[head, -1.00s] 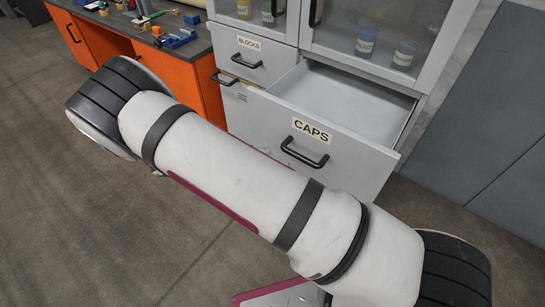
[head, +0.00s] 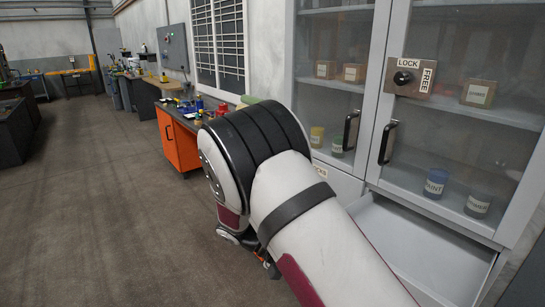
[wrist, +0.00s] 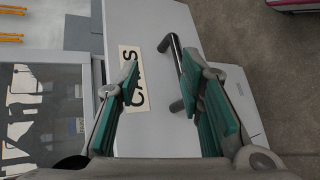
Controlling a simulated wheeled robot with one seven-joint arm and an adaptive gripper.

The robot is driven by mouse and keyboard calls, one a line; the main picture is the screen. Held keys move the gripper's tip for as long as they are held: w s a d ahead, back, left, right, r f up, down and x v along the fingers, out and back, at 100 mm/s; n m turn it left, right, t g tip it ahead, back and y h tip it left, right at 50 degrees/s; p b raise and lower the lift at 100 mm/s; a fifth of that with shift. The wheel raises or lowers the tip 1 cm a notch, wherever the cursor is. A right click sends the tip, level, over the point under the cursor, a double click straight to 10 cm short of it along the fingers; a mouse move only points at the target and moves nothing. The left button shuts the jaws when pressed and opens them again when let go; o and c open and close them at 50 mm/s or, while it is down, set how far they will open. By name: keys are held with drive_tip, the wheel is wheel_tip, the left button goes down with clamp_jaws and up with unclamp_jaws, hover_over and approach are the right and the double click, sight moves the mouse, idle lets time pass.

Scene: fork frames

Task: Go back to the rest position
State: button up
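My gripper (wrist: 160,72) shows in the wrist view with its two green-padded fingers spread apart and nothing held between them. It faces the grey drawer front (wrist: 150,25) labelled CAPS. The black drawer handle (wrist: 175,48) appears beside the right fingertip, partly hidden by it; I cannot tell the exact gap.
A grey glass-door cabinet (head: 380,90) with a LOCK/FREE plate (head: 411,77) stands at the right, holding several cups and boxes behind closed doors. An orange workbench (head: 178,143) with small items is beyond my arm. Open floor (head: 90,200) lies to the left.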

drive_tip(key=s+d+r+t+y, duration=0.3)
drive_tip(key=s+r+y, duration=0.3)
drive_tip(key=s+r, duration=0.4)
drive_tip(key=s+d+r+t+y, duration=0.4)
drive_tip(key=s+r+t+y, duration=0.1)
drive_tip(key=s+r, duration=0.6)
drive_tip(key=shift+r+n+y, duration=0.3)
drive_tip(key=shift+y, duration=0.4)
